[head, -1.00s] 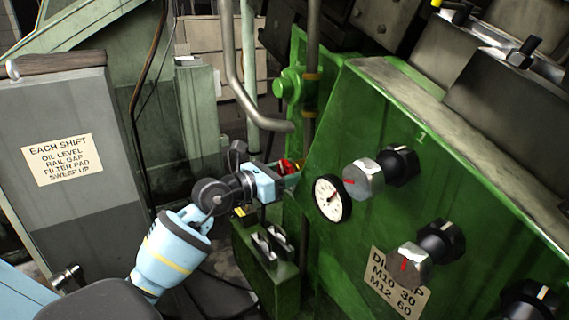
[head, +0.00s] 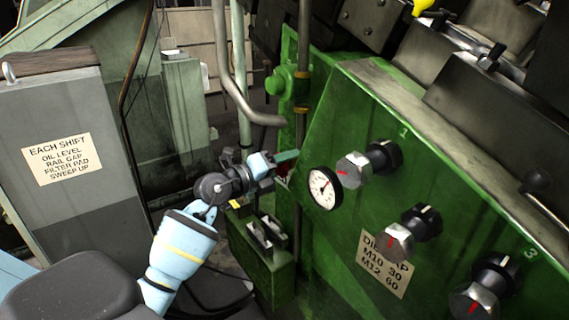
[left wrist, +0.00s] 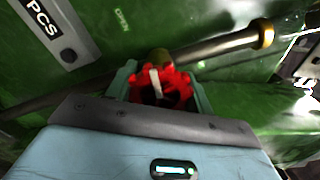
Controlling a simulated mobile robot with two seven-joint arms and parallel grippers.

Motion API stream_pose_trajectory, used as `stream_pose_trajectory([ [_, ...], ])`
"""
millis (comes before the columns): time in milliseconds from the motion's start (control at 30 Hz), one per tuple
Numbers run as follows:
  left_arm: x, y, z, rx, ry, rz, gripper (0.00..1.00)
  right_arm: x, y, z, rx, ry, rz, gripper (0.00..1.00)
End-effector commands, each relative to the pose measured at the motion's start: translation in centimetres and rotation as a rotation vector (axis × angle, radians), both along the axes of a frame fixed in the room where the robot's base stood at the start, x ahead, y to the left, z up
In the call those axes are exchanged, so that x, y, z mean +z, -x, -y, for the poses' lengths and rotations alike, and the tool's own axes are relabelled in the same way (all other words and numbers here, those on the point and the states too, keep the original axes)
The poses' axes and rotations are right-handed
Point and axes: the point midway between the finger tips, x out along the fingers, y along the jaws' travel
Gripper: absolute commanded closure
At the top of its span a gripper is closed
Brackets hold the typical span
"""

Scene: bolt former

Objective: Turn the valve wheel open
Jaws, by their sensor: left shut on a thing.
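The red valve wheel (left wrist: 176,86), with a pale mark on it, sits between the two green fingers of my left gripper (left wrist: 160,88) in the left wrist view. The fingers stand at either side of its rim, and the gripper is shut on it. A brassy part shows just behind the wheel. In the head view my left gripper (head: 283,165) reaches to the green machine's left edge, left of the dial gauge, and hides almost all of the wheel. My right gripper is not in view.
The green machine panel (head: 340,245) carries a white gauge (head: 323,188) and several dark knobs. A bent grey pipe (head: 232,90) hangs above my gripper. A grey cabinet (head: 65,200) stands at left.

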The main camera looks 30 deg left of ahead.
Motion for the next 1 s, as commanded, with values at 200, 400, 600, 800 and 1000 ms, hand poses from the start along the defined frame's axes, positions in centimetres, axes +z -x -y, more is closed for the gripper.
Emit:
stream_pose_trajectory([
  [200,0.07,-0.01,-0.02,0.001,0.191,-0.076,0.71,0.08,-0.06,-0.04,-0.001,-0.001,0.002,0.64],
  [400,0.07,-0.01,-0.05,0.001,0.355,-0.144,0.71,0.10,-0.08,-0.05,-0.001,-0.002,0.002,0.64],
  [600,0.02,-0.01,-0.05,0.001,0.485,-0.199,0.71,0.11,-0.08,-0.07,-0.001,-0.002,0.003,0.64],
  [800,0.01,-0.01,-0.06,0.001,0.573,-0.235,0.71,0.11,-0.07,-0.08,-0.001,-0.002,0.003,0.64],
  [1000,0.01,0.00,-0.08,0.001,0.616,-0.253,0.71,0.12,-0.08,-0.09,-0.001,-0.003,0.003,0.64],
])
